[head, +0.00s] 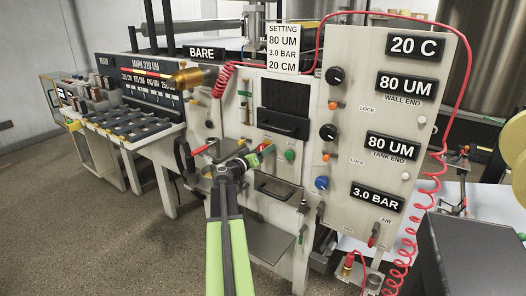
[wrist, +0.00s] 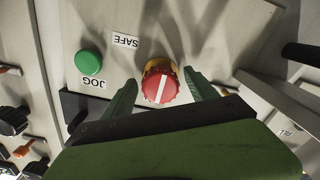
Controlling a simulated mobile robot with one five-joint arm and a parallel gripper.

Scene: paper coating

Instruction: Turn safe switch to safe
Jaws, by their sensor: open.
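The safe switch (wrist: 160,85) is a red round knob with a white line, on a yellow base, in the wrist view. Its line runs nearly upright in the picture, leaning slightly right at the top. The SAFE label (wrist: 125,41) is above and left of the knob, so the line does not point straight at it. My gripper (wrist: 161,79) is open, with one green finger on each side of the knob; I cannot tell whether either touches it.
A green JOG button (wrist: 88,63) is left of the switch; it also shows in the head view (head: 290,155). A black handle (head: 284,122) is above my gripper. A blue knob (head: 321,183) and a coiled red hose (head: 405,245) are to the right.

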